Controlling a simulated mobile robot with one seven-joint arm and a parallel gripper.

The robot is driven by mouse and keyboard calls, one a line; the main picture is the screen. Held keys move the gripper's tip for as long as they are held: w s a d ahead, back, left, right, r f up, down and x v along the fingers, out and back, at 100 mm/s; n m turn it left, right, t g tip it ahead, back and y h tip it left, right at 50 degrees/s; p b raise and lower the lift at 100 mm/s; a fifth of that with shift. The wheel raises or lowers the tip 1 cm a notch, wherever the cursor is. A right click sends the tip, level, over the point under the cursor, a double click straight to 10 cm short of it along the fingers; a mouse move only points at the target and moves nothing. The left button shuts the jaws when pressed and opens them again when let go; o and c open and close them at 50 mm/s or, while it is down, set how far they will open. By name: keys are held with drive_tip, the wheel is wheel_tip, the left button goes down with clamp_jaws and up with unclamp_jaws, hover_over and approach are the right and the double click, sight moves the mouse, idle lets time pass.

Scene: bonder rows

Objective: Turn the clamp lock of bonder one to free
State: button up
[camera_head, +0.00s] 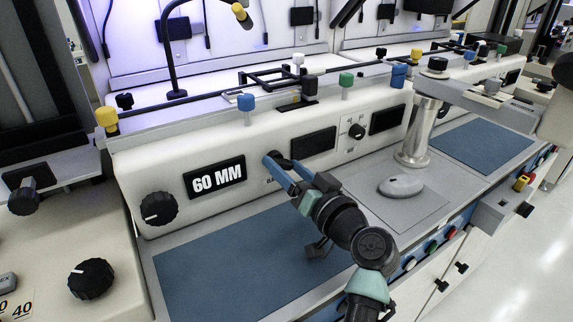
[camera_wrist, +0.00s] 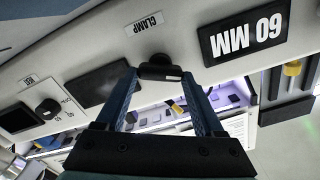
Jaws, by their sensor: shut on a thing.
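The clamp lock is a black knob (camera_wrist: 160,70) on the sloped cream front panel of the bonder, with a CLAMP label (camera_wrist: 145,23) beside it in the wrist view, which is upside down. A short white mark shows on the knob's edge. My gripper (camera_wrist: 160,77) has its two blue fingers on either side of the knob and is shut on it. In the head view my gripper (camera_head: 279,168) reaches the panel just right of the 60 MM display (camera_head: 217,178), and its fingers mostly hide the knob. I cannot read the knob's set position.
A large black dial (camera_head: 158,208) is left of the display. A dark screen (camera_head: 313,142) and a smaller knob (camera_head: 357,131) are to the right. A blue mat (camera_head: 215,270) lies clear below the panel. A metal post (camera_head: 416,135) and a grey mouse-like object (camera_head: 401,186) stand further right.

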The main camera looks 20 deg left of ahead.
drive_tip(key=m+p, duration=0.3)
drive_tip(key=m, duration=0.3)
drive_tip(key=shift+m, duration=0.3)
drive_tip(key=m+p, duration=0.2)
drive_tip(key=m, duration=0.2)
drive_tip(key=shift+d+f, duration=0.1)
drive_tip(key=shift+f+m+p, duration=0.1)
drive_tip(key=shift+m+p, duration=0.5)
drive_tip(key=shift+m, duration=0.5)
drive_tip(key=o, duration=1.4)
drive_tip(key=shift+w, duration=0.1)
drive_tip(key=shift+d, duration=0.1)
